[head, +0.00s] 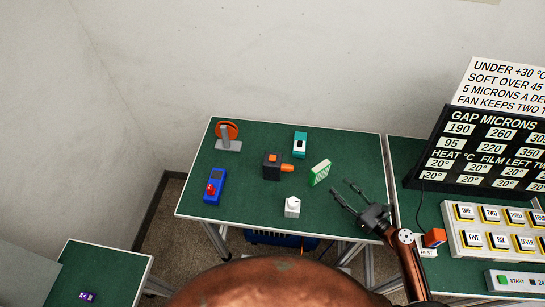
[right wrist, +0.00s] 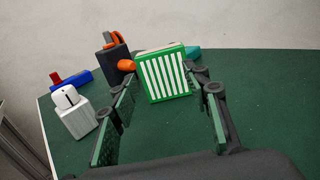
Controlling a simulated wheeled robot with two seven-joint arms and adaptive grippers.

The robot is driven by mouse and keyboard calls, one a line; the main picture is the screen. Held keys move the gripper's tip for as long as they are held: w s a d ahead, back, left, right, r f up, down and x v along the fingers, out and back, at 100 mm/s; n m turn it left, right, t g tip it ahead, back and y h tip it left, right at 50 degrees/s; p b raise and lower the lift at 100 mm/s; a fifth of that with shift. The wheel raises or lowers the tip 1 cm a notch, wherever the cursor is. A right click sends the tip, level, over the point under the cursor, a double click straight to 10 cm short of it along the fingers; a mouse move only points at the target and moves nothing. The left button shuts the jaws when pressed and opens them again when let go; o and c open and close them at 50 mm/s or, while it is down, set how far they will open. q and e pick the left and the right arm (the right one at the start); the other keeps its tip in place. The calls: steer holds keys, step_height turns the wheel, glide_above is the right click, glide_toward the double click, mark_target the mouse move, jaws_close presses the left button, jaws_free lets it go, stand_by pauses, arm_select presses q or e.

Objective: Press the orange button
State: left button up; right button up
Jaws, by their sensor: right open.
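Several parts are orange, and I cannot tell for sure which is the button. An orange block (head: 434,237) with a small label below it sits on the right table, just right of my right wrist. A dark box (head: 272,167) on the middle table has an orange top patch and an orange nose (head: 287,168); the nose also shows in the right wrist view (right wrist: 126,66). My right gripper (head: 344,190) is open and empty over the middle table's right part. A green and white striped block (head: 320,173) is beyond its fingers, apart from them in the head view. My left gripper is out of view.
The middle table also holds a blue box with a red knob (head: 215,186), a white block (head: 292,207), a teal device (head: 300,145) and an orange wheel on a grey stand (head: 228,133). A numbered button panel (head: 495,229) and dark sign (head: 480,155) stand right.

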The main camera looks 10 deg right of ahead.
jaws_close()
stand_by(0.3)
stand_by(1.2)
